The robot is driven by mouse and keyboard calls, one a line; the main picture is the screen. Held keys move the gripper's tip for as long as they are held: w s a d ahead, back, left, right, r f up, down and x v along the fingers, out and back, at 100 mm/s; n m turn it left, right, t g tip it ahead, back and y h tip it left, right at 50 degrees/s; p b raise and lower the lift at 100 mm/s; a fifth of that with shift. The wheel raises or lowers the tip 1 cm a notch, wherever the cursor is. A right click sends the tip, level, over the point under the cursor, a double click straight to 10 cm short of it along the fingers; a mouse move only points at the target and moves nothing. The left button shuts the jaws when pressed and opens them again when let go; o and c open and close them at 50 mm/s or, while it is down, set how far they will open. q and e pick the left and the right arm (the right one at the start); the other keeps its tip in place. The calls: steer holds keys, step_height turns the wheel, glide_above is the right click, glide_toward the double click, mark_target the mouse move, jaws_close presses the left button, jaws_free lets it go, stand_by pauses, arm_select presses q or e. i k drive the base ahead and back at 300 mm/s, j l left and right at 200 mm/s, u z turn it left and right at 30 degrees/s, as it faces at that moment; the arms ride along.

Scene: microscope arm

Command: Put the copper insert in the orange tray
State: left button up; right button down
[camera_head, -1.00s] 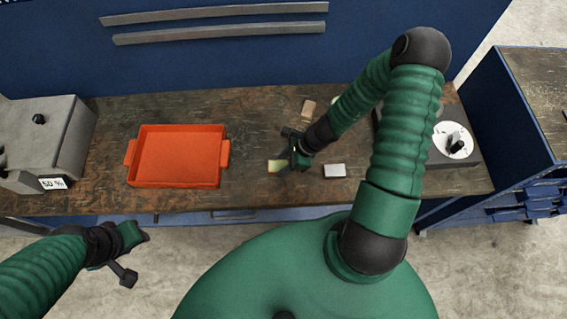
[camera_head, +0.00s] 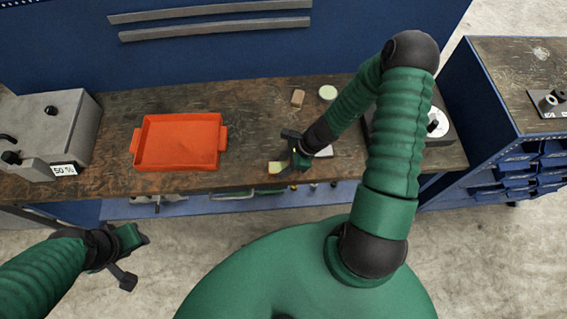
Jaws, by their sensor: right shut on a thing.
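A small copper-brown block (camera_head: 297,97) lies at the back of the bench, apart from both grippers. The orange tray (camera_head: 136,154) sits left of centre on the bench and looks empty. My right gripper (camera_head: 283,167) is shut on a small yellowish block (camera_head: 275,168) near the bench's front edge. I cannot tell whether this block touches the bench or which metal it is. My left gripper (camera_head: 136,260) is open and empty, in front of the bench at lower left.
A pale round piece (camera_head: 327,92) lies at the back. A grey machine (camera_head: 58,125) stands at the left end and a dark device with a white dial (camera_head: 437,123) at the right. Bench is clear between tray and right gripper.

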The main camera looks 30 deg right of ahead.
mark_target(181, 144)
steer(key=i+j+z, duration=0.1)
steer(key=j, duration=0.25)
steer(key=i+j+z, duration=0.1)
steer(key=j, duration=0.25)
steer(key=i+j+z, duration=0.1)
steer(key=i+j, duration=0.2)
steer(key=i+j+z, duration=0.1)
steer(key=i+j, duration=0.2)
steer(key=j, duration=0.25)
steer(key=i+j+z, duration=0.15)
steer(key=i+j, duration=0.15)
steer(key=j, duration=0.15)
